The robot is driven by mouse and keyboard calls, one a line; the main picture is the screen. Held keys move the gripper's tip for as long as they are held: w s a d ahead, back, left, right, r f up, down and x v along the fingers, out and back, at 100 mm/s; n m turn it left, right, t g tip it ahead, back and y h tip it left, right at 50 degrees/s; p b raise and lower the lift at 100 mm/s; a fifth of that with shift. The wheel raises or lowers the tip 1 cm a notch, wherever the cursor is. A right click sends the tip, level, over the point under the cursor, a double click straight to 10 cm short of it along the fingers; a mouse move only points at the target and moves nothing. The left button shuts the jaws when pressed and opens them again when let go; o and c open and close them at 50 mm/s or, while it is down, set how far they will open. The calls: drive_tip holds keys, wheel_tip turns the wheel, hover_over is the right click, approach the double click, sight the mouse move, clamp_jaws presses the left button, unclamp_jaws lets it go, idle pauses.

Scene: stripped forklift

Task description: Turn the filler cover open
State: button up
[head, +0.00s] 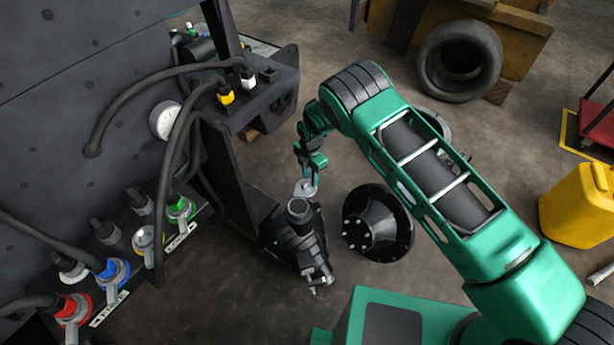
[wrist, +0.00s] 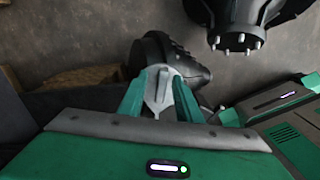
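The filler cover (head: 305,188) is a small light-grey plate at the far side of the dark filler neck (head: 299,210). It stands raised and tilted away from the neck's round top. My gripper (head: 313,172) is directly above it, pointing down. In the wrist view, the grey cover (wrist: 160,90) lies between the two green fingers of my gripper (wrist: 160,78), which close in on both its sides. The dark rounded body of the filler (wrist: 185,64) is just beyond the fingertips. Exact finger contact is small and partly hidden.
A black hub with studs (head: 378,224) stands right of the filler. A dark frame post (head: 235,165) and a panel with hoses and coloured couplings (head: 110,270) are on the left. A tyre (head: 460,60) and yellow canister (head: 578,207) are farther right. Floor between is clear.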

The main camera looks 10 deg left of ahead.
wheel_tip(320, 180, up, 10)
drive_tip(key=shift+w, duration=0.15)
drive_tip(key=shift+r, duration=0.1)
idle(0.6)
